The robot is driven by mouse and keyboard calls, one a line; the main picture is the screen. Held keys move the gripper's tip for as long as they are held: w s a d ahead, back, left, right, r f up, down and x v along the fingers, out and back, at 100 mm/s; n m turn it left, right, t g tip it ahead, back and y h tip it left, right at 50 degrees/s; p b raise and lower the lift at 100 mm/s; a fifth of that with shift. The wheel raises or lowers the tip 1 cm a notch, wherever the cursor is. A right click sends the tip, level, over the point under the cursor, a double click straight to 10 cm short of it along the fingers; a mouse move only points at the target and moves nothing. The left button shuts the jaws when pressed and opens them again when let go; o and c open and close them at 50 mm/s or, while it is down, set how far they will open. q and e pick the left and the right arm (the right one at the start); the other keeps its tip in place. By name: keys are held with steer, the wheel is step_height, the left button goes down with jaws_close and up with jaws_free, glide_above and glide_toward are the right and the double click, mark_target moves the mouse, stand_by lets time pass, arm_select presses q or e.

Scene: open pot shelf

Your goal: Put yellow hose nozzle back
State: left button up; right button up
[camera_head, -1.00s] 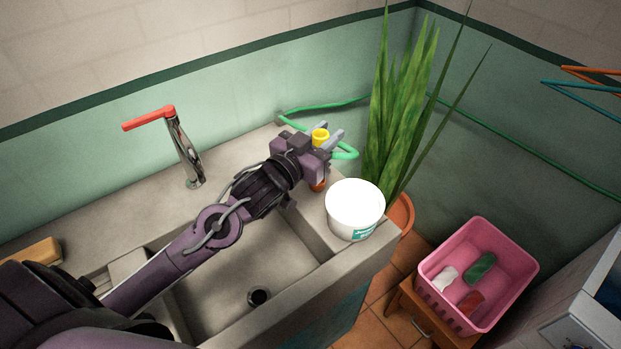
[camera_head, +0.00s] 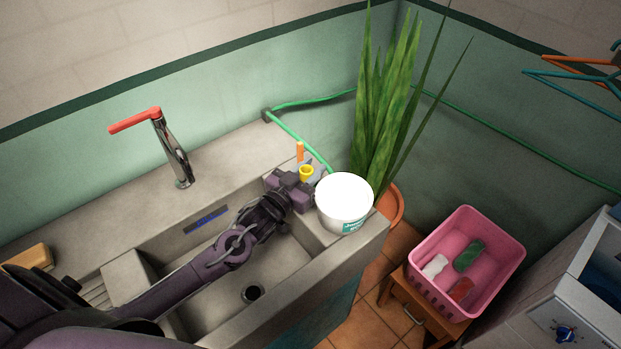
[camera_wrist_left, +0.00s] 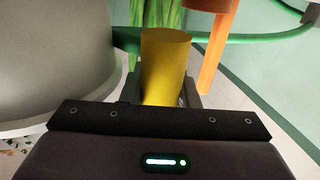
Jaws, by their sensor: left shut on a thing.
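The yellow hose nozzle (camera_head: 306,173) is between the fingers of my left gripper (camera_head: 309,169), which is shut on it, above the far right corner of the sink ledge. In the left wrist view the yellow nozzle (camera_wrist_left: 165,65) stands as a plain cylinder in the jaws. A green hose (camera_head: 300,136) runs along the wall and down behind the gripper; whether it joins the nozzle is hidden. An orange upright thing (camera_head: 299,151) stands just behind the gripper and shows in the left wrist view (camera_wrist_left: 214,55), right of the nozzle. My right gripper is out of view.
A white bucket (camera_head: 339,217) stands close to the gripper's right on the ledge. A tall plant (camera_head: 385,110) is behind it. The tap (camera_head: 176,155) is left. A pink basket (camera_head: 455,293) stands lower right. The back ledge between tap and gripper is free.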

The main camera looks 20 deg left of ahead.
arm_select(q)
steer(key=shift+f, duration=2)
steer(key=shift+f, duration=0.1)
steer(key=o, duration=0.8)
